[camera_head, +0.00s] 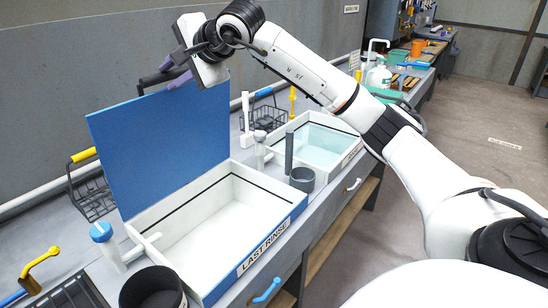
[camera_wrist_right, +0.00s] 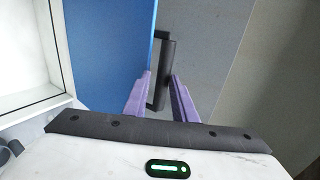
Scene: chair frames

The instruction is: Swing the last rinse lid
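The blue last rinse lid (camera_head: 165,145) stands raised, nearly upright, along the wall side of the white basin labelled LAST RINSE (camera_head: 262,250). The basin is open and looks empty. My right gripper (camera_head: 176,80) is at the lid's top edge, its purple fingers on either side of the black lid handle. In the right wrist view the two purple fingers (camera_wrist_right: 160,88) sit close against the black handle (camera_wrist_right: 165,70), and the blue lid shows at left. The grip looks shut on the handle. My left gripper is not in view.
A second basin with clear liquid (camera_head: 318,143) stands farther along the bench. A grey cup (camera_head: 302,179) stands near the basins, and a black pot (camera_head: 152,290) and a blue-capped post (camera_head: 103,234) stand in front. Wire baskets hang by the wall. Floor at right is clear.

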